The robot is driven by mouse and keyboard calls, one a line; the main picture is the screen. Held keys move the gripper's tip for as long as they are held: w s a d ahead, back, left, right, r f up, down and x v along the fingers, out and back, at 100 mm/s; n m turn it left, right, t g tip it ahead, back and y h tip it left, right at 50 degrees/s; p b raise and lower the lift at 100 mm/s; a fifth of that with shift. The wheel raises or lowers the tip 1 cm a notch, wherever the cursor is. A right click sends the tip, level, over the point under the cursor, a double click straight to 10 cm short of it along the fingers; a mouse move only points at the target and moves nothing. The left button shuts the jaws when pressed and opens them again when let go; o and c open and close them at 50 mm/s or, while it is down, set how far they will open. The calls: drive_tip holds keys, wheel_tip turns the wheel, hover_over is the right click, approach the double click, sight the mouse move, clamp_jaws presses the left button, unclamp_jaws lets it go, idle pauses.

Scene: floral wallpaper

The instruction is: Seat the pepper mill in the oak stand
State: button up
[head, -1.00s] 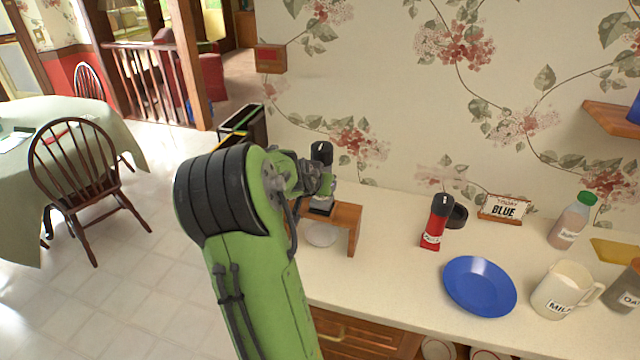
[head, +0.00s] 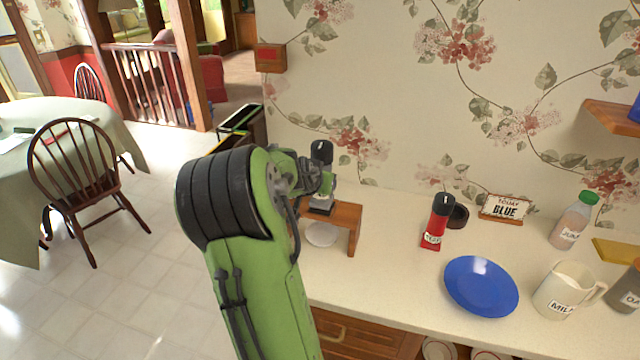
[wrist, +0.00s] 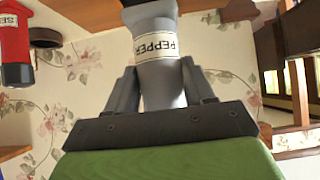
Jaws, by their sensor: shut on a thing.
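The pepper mill (head: 321,152) has a black top and a grey body, and stands upright at the oak stand. Its white PEPPER label shows in the wrist view (wrist: 157,45). My gripper (head: 325,184) is shut on the mill's body, with a grey finger on each side in the wrist view (wrist: 160,88). The oak stand (head: 347,214) is a small wooden bench on the counter, its top partly behind my arm. The mill's dark base is at the level of the stand's top. I cannot tell whether it is inside a hole, touching or just above.
A white round dish (head: 321,235) lies under the stand. To the right are a red, black-topped container (head: 436,225), a dark round holder (head: 458,215), a blue plate (head: 480,287) and a milk jug (head: 560,290). The counter between stand and red container is clear.

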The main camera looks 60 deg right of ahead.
drive_tip(key=shift+f, duration=0.15)
drive_tip(key=shift+f+b, duration=0.35)
drive_tip(key=shift+b, duration=0.15)
drive_tip(key=shift+f+b, duration=0.7)
drive_tip(key=shift+b, duration=0.05)
drive_tip(key=o, duration=1.2)
drive_tip(key=shift+c, duration=0.2)
drive_tip(key=p+v, duration=0.2)
drive_tip(key=v, duration=1.3)
drive_tip(key=shift+a+r, duration=0.2)
drive_tip(key=shift+a, duration=0.1)
drive_tip(key=shift+s, duration=0.1)
